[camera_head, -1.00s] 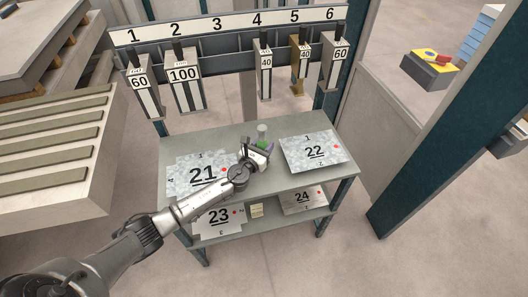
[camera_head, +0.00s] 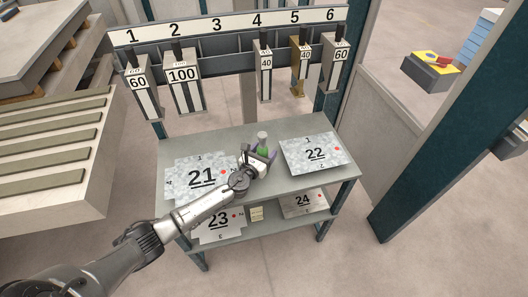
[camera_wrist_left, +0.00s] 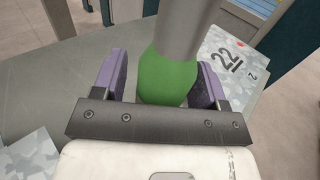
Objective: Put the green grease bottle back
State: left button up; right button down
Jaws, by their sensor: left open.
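The green grease bottle (camera_head: 263,146) stands upright on the top shelf of the grey table (camera_head: 225,138), between plates 21 and 22. It has a green body and a grey upper part. In the left wrist view the bottle (camera_wrist_left: 168,75) is between the two purple finger pads, with a gap showing at the left pad. My left gripper (camera_head: 260,153) is open around the bottle, low at its body. My right gripper is not in view.
Plate 21 (camera_head: 201,176) lies left of the bottle and plate 22 (camera_head: 314,153) right of it. Plates 23 (camera_head: 217,222) and 24 (camera_head: 302,202) lie on the lower shelf. A numbered rack (camera_head: 218,48) with hanging tools stands behind the table.

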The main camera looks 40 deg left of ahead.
pick_arm(q)
jog(key=shift+s+r, duration=0.15)
jog(key=s+d+f+n+g+h, duration=0.1)
jog(key=s+d+n+g, duration=0.3)
jog(key=s+n, duration=0.6)
jog(key=s+d+f+n+g+h+p, duration=0.1)
jog(key=s+d+n+g, duration=0.4)
jog(key=s+n, duration=0.6)
jog(key=s+d+f+n+g+p, duration=0.1)
jog(key=s+d+n+g, duration=0.4)
jog(key=s, duration=1.5)
jog(key=d+n, duration=0.3)
jog(key=n, duration=0.3)
jog(key=shift+s+f+h, duration=0.15)
jog(key=shift+f+h, duration=0.05)
jog(key=shift+h, duration=0.2)
